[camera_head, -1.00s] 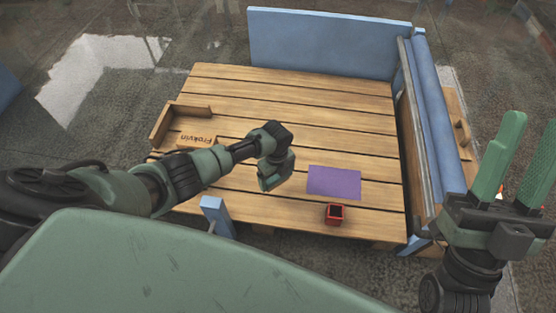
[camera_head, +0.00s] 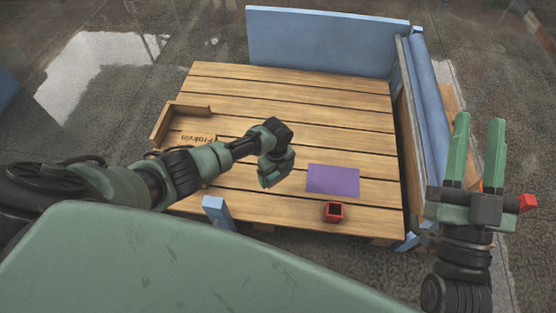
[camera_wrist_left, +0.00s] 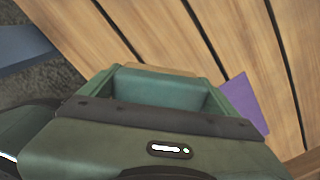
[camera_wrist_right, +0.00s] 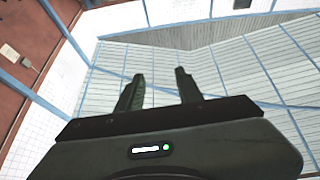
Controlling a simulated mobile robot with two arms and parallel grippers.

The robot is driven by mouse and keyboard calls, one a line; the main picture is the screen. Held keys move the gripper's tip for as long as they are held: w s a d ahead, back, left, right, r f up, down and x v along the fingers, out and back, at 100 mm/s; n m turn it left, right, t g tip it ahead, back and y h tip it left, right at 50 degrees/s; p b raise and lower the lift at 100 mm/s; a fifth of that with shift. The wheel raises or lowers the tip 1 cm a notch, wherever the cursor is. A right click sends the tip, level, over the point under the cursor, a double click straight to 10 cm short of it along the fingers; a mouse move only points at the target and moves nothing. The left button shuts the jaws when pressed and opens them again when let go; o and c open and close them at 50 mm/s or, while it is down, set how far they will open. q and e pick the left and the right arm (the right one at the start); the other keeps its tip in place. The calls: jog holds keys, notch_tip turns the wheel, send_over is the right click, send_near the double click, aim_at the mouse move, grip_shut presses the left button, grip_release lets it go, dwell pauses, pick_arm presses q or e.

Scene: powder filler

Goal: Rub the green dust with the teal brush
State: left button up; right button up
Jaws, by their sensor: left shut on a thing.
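My left gripper (camera_head: 273,178) points down over the middle of the slatted wooden table, just left of the purple sheet. In the left wrist view it is shut on a teal block-like thing (camera_wrist_left: 160,82) with a tan edge, which seems to be the teal brush. The head view hides most of it. I cannot make out any green dust; the arm and gripper hide part of the table. My right gripper (camera_head: 478,150) points up beside the table on the right, open and empty, its two green fingers apart, also in the right wrist view (camera_wrist_right: 160,88).
The purple sheet (camera_head: 333,180) lies flat on the table (camera_head: 330,110). A small open red box (camera_head: 334,212) sits at the near edge. A wooden corner piece (camera_head: 160,122) is at the left. Blue panels (camera_head: 330,40) stand at the back and right. The back middle is clear.

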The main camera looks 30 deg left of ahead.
jog(key=shift+w+f+g+h+p, duration=0.3)
jog(key=shift+f+g, duration=0.25)
jog(key=shift+f, duration=0.4)
jog(key=shift+w+f+g+h+p, duration=0.15)
jog(key=shift+w+f+g, duration=0.2)
jog(key=shift+f+g, duration=0.4)
jog(key=shift+w+f+g+h+p, duration=0.15)
jog(key=shift+w+f+g+h, duration=0.2)
jog(key=shift+f, duration=0.75)
